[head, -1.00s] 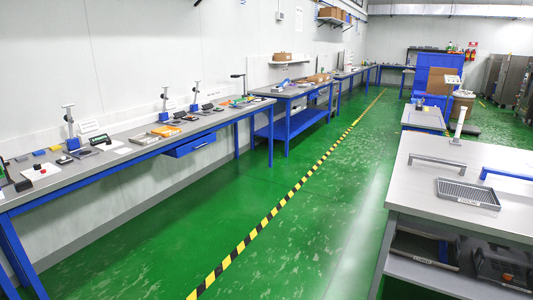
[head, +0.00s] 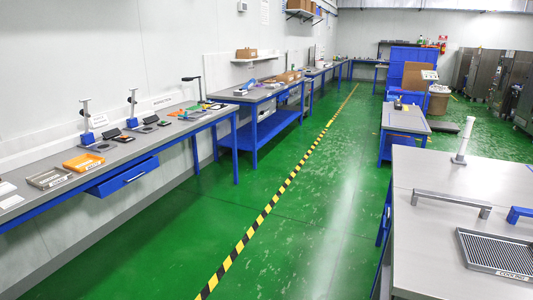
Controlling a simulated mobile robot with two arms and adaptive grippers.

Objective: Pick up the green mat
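A small flat green item (head: 212,106) lies near the far end of the long left workbench (head: 130,150), beside small orange and dark items. It is too small and far off to tell whether it is the green mat. Neither of my grippers is in view.
Orange tray (head: 86,162) and grey tray (head: 49,178) lie on the left bench. Green floor with a yellow-black stripe (head: 283,190) is clear between.

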